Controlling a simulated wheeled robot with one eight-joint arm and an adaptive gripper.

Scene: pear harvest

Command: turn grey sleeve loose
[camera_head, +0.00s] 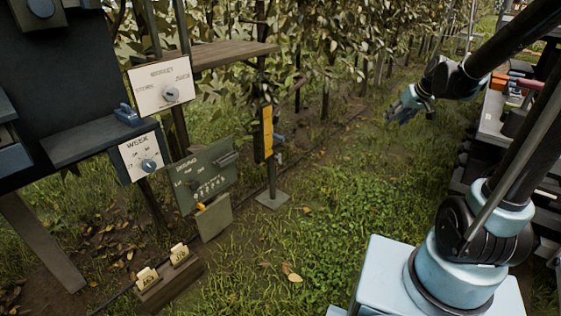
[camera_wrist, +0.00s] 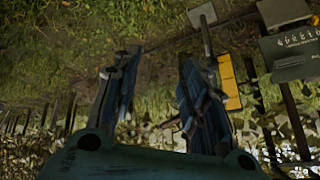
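No grey sleeve can be made out for certain. A yellow panel (camera_head: 266,133) stands on a thin post, with a small blue-grey part (camera_head: 279,139) at its right side that is too small to identify. The yellow panel also shows in the wrist view (camera_wrist: 230,82), just right of my right finger, which may hide part of the fitting. My gripper (camera_head: 403,104) is in the air to the right of the post, well apart from it. In the wrist view my gripper (camera_wrist: 160,60) has its two fingers apart, with only grass and ground between them.
A green-grey board (camera_head: 217,187) with a row of small marks stands left of the post. A white dial panel (camera_head: 160,86) and a week dial panel (camera_head: 141,156) are further left. A wooden shelf (camera_head: 228,52) is behind. Grass between post and my base is clear.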

